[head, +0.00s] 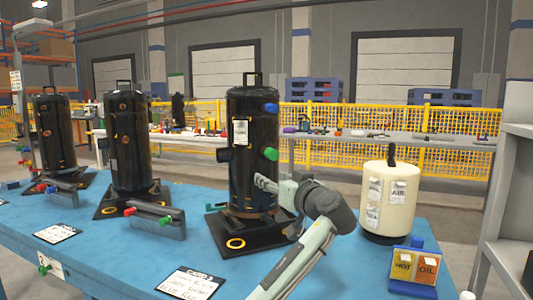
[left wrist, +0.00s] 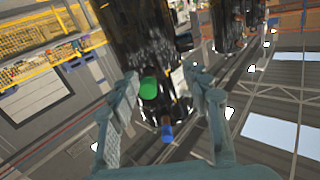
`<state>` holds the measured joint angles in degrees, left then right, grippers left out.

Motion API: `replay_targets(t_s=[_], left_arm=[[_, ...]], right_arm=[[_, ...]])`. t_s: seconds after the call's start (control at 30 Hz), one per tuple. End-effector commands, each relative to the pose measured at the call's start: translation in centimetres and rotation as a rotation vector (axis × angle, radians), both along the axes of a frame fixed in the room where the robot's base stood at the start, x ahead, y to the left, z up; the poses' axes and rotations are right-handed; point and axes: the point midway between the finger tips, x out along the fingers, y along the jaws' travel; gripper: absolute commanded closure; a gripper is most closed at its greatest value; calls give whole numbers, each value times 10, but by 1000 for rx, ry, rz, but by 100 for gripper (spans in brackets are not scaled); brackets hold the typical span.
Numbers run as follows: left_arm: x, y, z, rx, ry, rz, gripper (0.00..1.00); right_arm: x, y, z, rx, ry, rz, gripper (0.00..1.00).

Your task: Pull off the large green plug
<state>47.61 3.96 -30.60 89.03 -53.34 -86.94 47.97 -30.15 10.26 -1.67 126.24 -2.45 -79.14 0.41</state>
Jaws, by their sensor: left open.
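The large green plug (head: 271,154) sticks out of the right side of the nearest black compressor (head: 252,185), below a blue plug (head: 271,107). My left gripper (head: 265,184) is just below the green plug in the head view, close to the compressor. In the left wrist view, my left gripper (left wrist: 163,78) is open and empty. The green plug (left wrist: 148,88) shows between its two fingers, closer to the left one, with the blue plug (left wrist: 167,130) below it. I cannot tell the remaining depth. My right gripper is not in view.
The blue table (head: 330,265) carries two more black compressors (head: 128,140) (head: 53,132) on the left. A cream tank (head: 390,200) and a small box with yellow and orange panels (head: 414,268) stand on the right. Label cards (head: 192,283) lie in front.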

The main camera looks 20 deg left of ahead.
Motion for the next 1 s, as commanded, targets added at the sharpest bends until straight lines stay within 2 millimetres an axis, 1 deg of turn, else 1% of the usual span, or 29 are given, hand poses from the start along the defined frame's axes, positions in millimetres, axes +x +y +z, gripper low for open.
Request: replay_targets(t_s=[0.03,0.1,0.2,0.3,0.73,0.9,1.0], left_arm=[[1,-14,12,-9,-25,-11,52],[1,-28,25,-20,-53,-21,52],[1,-40,37,-27,-78,-29,52],[1,-46,42,-31,-89,-33,52],[3,-44,43,-31,-90,-32,52],[15,-32,44,-29,-89,-30,52],[25,-22,44,-29,-89,-30,52]], right_arm=[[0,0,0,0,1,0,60],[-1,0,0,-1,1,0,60],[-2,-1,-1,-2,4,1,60],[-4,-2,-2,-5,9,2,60],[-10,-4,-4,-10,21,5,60],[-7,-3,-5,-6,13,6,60],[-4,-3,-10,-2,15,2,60]])
